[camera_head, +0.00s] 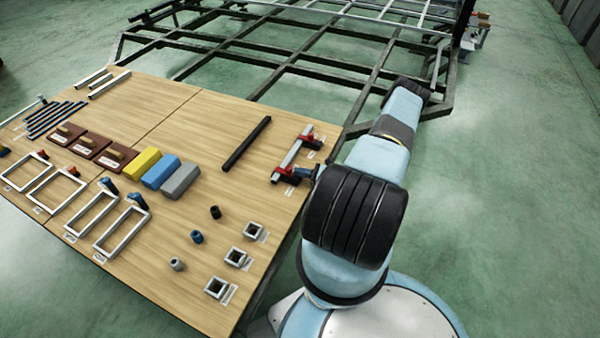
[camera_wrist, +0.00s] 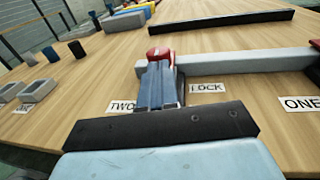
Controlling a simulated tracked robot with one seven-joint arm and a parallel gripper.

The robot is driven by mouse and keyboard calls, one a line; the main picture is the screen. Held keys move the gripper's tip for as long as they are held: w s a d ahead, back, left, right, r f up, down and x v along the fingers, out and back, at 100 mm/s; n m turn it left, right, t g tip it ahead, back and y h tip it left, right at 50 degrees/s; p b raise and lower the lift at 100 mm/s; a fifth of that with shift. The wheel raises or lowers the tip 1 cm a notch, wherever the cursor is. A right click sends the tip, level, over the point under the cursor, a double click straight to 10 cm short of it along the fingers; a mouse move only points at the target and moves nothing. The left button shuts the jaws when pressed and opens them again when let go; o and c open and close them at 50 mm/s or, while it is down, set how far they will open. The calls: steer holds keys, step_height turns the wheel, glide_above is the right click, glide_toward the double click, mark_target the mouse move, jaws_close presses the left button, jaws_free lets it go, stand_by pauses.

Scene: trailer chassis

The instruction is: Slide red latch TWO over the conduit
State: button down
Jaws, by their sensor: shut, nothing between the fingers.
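Red latch TWO (camera_wrist: 158,54) sits at the near end of a pale grey bar, beside the "TWO" label (camera_wrist: 122,107); in the head view it shows as a red piece (camera_head: 283,172). The pale grey bar (camera_wrist: 240,62) lies level along the table and looks like the conduit. My gripper (camera_wrist: 161,75) is shut, its blue fingers right in front of the latch and hiding its lower part. I cannot tell whether they touch. In the head view my gripper (camera_head: 303,172) is at the table's right edge. The "LOCK" label (camera_wrist: 208,88) lies right of the fingers.
Another red latch (camera_head: 307,138) is at the bar's far end, near the "ONE" label (camera_wrist: 302,103). A black bar (camera_head: 247,143) lies to the left. The wood between the black bar and pale bar is clear.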

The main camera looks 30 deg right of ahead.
steer(key=v, duration=1.3)
steer(key=shift+f, duration=0.15)
steer(key=shift+w, duration=0.1)
steer(key=w+a+r+n+g+h, duration=0.15)
steer(key=a+r+n+g, duration=0.3)
steer(key=r, duration=0.95)
steer(key=w+a+r+n+g+h, duration=0.1)
steer(key=w+a+r+n+g, duration=0.4)
steer(key=r, duration=0.9)
steer(key=w+a+r+n+g+h, duration=0.1)
steer(key=a+r+n+g, duration=0.35)
steer(key=r, duration=1.05)
steer(key=s+a+r+n+t+h, duration=0.15)
steer(key=s+a+r+n, duration=0.3)
steer(key=r, duration=0.45)
steer(key=s+a+r+n+h, duration=0.3)
steer(key=s+a+r, duration=0.2)
steer(key=r, duration=0.3)
steer(key=s+a+r+n+t+h, duration=0.2)
steer(key=s+a+r, duration=0.1)
steer(key=s, duration=0.5)
steer(key=s+a+r+n+t+h, duration=0.2)
steer(key=s+a+r+n+t, duration=0.1)
steer(key=s+r, duration=0.3)
steer(key=s, duration=0.2)
steer(key=shift+s+a+r+n, duration=0.2)
steer(key=shift+s+a+n, duration=0.05)
steer(key=shift+s+n, duration=0.1)
